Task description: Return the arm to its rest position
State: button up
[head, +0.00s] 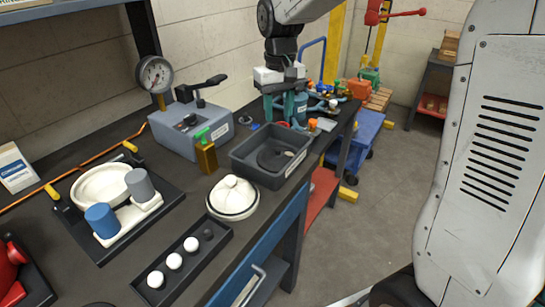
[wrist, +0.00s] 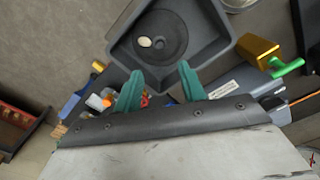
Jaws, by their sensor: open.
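My gripper (head: 284,116) hangs from my arm, pointing down, at the far side of the grey bin near the back end of the bench. Its two teal fingers stand apart with nothing between them. The open fingers also show in the wrist view (wrist: 160,70), beside the rim of the grey bin. The grey bin (head: 243,163) holds a dark round part. In the wrist view the dark round part (wrist: 160,22) has a pale oval spot on it. What lies directly below the fingers is partly hidden in the head view.
A grey box with a gauge (head: 155,75), a brass block with a green top (head: 206,157) and a white lidded dish (head: 233,196) stand near the bin. A tray of white balls (head: 213,255) lies in front. Coloured fittings (head: 330,104) crowd the bench behind my gripper. Open floor lies right.

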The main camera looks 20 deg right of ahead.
jog(key=shift+r, duration=0.95)
jog(key=s+d+m+t, duration=0.1)
jog(key=s+d, duration=0.2)
jog(key=s, duration=2.7)
jog(key=shift+r, duration=0.45)
jog(key=shift+c, duration=0.5)
